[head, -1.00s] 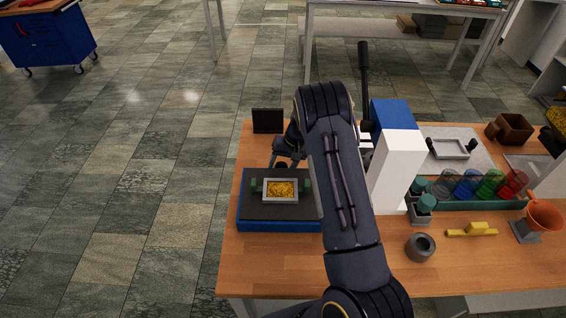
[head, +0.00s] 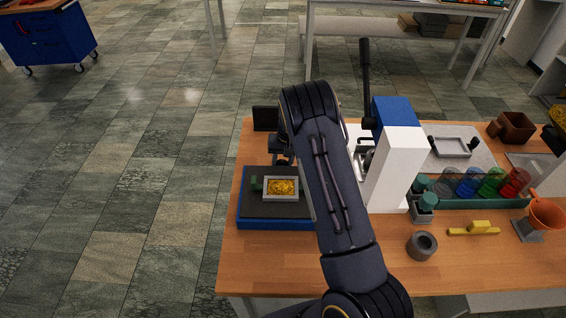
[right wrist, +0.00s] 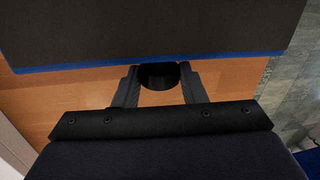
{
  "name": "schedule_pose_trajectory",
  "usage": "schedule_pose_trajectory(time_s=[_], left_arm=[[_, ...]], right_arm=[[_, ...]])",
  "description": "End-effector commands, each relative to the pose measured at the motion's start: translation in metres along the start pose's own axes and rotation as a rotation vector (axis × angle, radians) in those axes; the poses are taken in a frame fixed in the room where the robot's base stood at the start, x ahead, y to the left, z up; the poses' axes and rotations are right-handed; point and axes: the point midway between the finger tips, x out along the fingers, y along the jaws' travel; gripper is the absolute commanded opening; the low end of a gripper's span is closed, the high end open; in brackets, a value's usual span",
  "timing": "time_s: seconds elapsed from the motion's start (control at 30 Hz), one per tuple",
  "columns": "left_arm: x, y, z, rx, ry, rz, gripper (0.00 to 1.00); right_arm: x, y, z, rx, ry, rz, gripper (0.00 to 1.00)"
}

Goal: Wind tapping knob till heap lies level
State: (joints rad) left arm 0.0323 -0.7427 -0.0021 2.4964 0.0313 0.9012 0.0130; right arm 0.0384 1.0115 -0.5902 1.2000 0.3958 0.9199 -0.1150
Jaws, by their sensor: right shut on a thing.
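A yellow grainy heap (head: 283,187) lies in a small pale square tray (head: 267,195) on the dark top of a blue-based tapping unit (head: 270,225). A green block (head: 256,183) stands at the tray's left side. My right gripper (right wrist: 159,72) is shut on the round dark tapping knob (right wrist: 158,78), beside the unit's blue edge in the right wrist view. In the head view, my right gripper (head: 283,158) is mostly hidden behind my own arm, at the unit's far side. My left gripper is out of view.
A white and blue lever press (head: 396,165) stands just right of my arm. Further right are a rack of coloured jars (head: 470,185), a grey ring (head: 421,245), a yellow piece (head: 475,228) and an orange funnel (head: 545,212). The table's front left is clear.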

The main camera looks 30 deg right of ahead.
Motion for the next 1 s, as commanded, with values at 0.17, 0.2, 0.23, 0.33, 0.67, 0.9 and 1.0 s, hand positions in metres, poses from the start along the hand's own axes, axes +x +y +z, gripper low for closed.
schedule_pose_trajectory(time_s=[0.17, 0.2, 0.23, 0.33, 0.67, 0.9, 1.0], left_arm=[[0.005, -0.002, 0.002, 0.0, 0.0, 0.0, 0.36], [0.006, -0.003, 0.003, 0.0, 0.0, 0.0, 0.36], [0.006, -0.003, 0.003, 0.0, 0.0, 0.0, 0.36], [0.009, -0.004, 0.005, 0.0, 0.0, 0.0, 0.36], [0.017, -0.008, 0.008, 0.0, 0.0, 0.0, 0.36], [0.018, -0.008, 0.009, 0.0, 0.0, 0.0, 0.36], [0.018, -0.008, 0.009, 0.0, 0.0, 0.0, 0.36]], right_arm=[[0.002, -0.003, 0.0, -0.003, -0.011, 0.14, 0.15], [0.002, -0.004, -0.001, -0.002, -0.012, 0.17, 0.15], [0.002, -0.004, 0.0, -0.001, -0.014, 0.192, 0.15], [0.002, -0.005, -0.001, 0.002, -0.019, 0.26, 0.15], [0.003, -0.007, -0.001, 0.01, -0.033, 0.415, 0.15], [0.001, -0.007, -0.001, 0.012, -0.035, 0.45, 0.15], [0.001, -0.007, -0.001, 0.012, -0.036, 0.452, 0.15]])
